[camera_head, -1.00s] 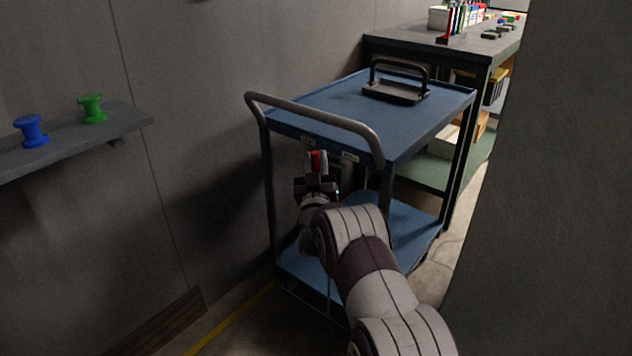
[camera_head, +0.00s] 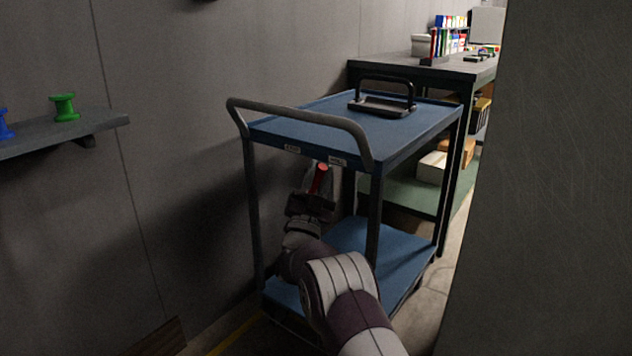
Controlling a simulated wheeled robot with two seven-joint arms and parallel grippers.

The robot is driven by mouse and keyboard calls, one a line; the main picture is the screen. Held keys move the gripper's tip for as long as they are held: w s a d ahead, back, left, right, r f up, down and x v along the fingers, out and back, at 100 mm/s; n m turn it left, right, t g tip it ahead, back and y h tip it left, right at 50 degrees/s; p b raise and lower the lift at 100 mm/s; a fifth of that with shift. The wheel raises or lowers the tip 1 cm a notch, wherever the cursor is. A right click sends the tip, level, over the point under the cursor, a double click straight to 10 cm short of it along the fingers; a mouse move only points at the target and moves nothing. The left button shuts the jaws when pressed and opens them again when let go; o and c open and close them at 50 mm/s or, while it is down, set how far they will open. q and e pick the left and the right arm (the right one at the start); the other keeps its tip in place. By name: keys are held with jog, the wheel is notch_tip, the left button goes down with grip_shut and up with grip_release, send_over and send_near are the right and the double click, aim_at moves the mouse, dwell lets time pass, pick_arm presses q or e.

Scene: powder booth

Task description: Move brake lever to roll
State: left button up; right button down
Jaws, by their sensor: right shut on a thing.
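The blue cart (camera_head: 310,134) stands in front of me with a grey push handle (camera_head: 300,116). The red brake lever (camera_head: 321,177) is below the cart's top shelf, under the front edge. It leans toward the right of two small labels. The left label (camera_head: 292,149) and right label (camera_head: 337,162) are on that edge; their print is too small to read surely. My right gripper (camera_head: 318,191) is shut on the lever, with its red part showing between the fingers. The lever's lower part is hidden by the gripper. My left gripper is out of view.
A black carrier with a handle (camera_head: 382,105) sits on the cart's top. A wall shelf (camera_head: 70,134) with a green spool (camera_head: 65,107) and a blue spool (camera_head: 5,124) is at left. A workbench (camera_head: 420,71) stands behind. A grey wall (camera_head: 560,180) bounds the right.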

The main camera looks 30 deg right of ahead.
jog(key=shift+f, duration=0.1)
dwell(0.3)
jog(key=c, duration=1)
grip_release()
jog(key=shift+o, duration=0.2)
jog(key=shift+s+a+f, duration=0.1)
jog(key=shift+s+a, duration=0.05)
jog(key=p+v, duration=0.3)
jog(key=v, duration=0.9)
jog(key=shift+p, duration=0.35)
jog(key=shift+f, duration=0.15)
